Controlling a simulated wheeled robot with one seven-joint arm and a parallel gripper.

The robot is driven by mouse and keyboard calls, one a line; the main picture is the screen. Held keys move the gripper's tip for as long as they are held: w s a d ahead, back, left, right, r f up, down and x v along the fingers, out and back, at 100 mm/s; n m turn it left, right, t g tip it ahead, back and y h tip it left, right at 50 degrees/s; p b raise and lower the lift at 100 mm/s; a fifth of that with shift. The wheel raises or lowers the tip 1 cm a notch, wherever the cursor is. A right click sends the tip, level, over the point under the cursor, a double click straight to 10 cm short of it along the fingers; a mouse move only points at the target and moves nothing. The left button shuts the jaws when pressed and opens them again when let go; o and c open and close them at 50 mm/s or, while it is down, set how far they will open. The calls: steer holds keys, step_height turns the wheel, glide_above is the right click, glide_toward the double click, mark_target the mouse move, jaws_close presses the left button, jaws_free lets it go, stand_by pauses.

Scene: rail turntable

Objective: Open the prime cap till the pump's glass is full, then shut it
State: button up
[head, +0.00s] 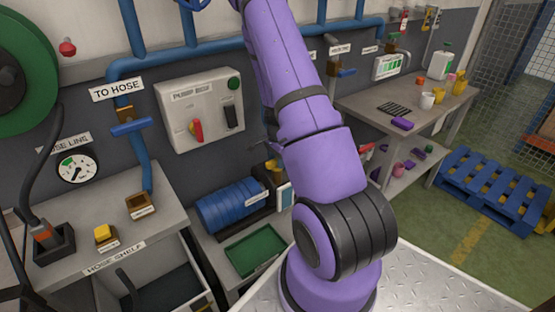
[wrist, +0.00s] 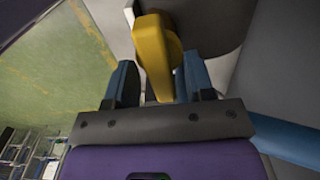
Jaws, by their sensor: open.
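The blue ribbed pump (head: 232,205) sits on a low bench, left of my purple arm. A small yellow part (head: 273,166) shows at its right end, partly hidden by my arm. A pale upright piece with a blue face (head: 285,194), perhaps the pump's glass, stands beside it; its level cannot be read. In the wrist view a yellow handle (wrist: 155,55), probably the prime cap, reaches down between the fingers of my gripper (wrist: 160,85). The gripper is open around it; contact cannot be told. My gripper is hidden in the head view.
A green tray (head: 255,250) lies in front of the pump. A grey pump box (head: 199,109) with a red knob hangs on the wall above. The hose shelf (head: 75,265) is at left, a workbench (head: 370,107) at right, and a blue pallet (head: 490,187) on the floor.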

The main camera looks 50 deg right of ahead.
step_height(320, 180, up, 11)
stand_by(0.5)
stand_by(0.5)
steer(key=s+a+r+n+t+y, duration=0.1)
steer(key=a+r+n+t, duration=0.2)
steer(key=a+r+n, duration=1.1)
steer(key=s+a+r+n+t+h, duration=0.1)
steer(key=s+a+r+n, duration=0.5)
steer(key=s+a+r, duration=1.1)
steer(key=shift+s+a+n+t, duration=0.15)
steer(key=shift+s+n+t, duration=0.25)
steer(key=shift+t, duration=0.2)
steer(key=shift+r, duration=0.1)
